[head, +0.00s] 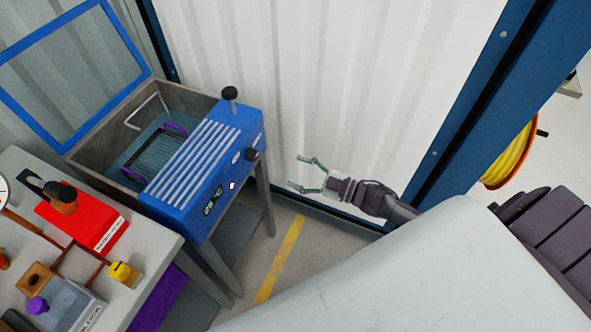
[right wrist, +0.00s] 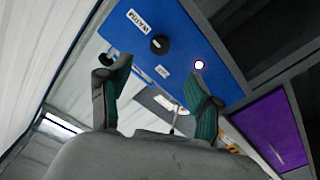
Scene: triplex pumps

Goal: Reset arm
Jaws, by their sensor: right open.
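My right gripper (head: 302,174) is open and empty in the head view. It is in the air in front of the white corrugated wall, to the right of the blue machine (head: 205,165) and apart from it. In the right wrist view its two green-padded fingers (right wrist: 155,98) are spread with nothing held between them. Beyond them the blue panel (right wrist: 185,35) shows a black knob (right wrist: 159,44) and a small lit round light (right wrist: 199,65). My left gripper is not in view.
An open tank (head: 90,165) with a raised blue-framed lid (head: 72,70) holds a basket (head: 155,148). A blue post (head: 470,120) and yellow reel (head: 510,155) stand right. Floor shows below the gripper.

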